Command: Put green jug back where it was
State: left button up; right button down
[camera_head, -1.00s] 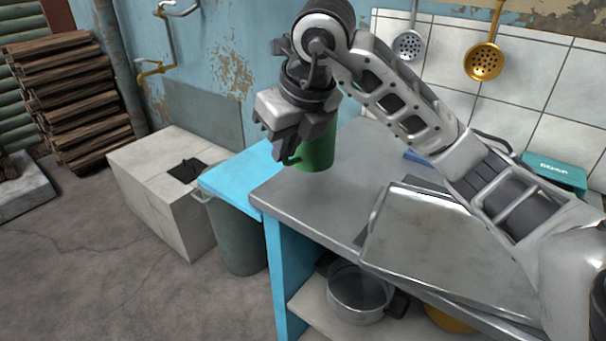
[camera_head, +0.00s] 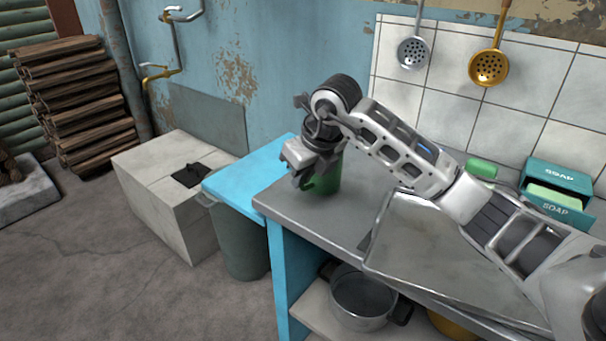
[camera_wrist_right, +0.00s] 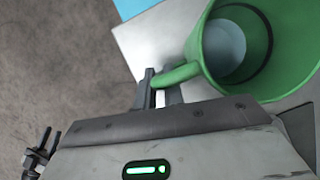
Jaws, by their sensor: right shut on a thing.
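The green jug (camera_head: 327,181) is upright at the left end of the grey metal counter (camera_head: 290,199), partly hidden behind my right gripper in the head view. It looks at or very near the counter top; I cannot tell whether it touches. My right gripper (camera_head: 303,184) is shut on the jug's handle. In the right wrist view the jug (camera_wrist_right: 290,62) fills the upper right, with a pale bluish white content or bottom inside. The right gripper's fingers (camera_wrist_right: 162,90) sit around the handle (camera_wrist_right: 180,74). My left gripper is not in view.
An open soap box (camera_head: 560,190) and a green soap bar (camera_head: 482,169) are at the back right. A blue board (camera_head: 245,183) over a bin (camera_head: 240,240) adjoins the counter's left end. A pot (camera_head: 362,300) stands on the shelf below.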

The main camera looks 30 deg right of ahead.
jog(key=c, duration=1.5)
grip_release()
jog(key=shift+r, duration=0.1)
jog(key=v, duration=1.1)
jog(key=shift+s+r+p, duration=0.2)
jog(key=shift+r+p, duration=0.2)
jog(key=shift+f, duration=0.1)
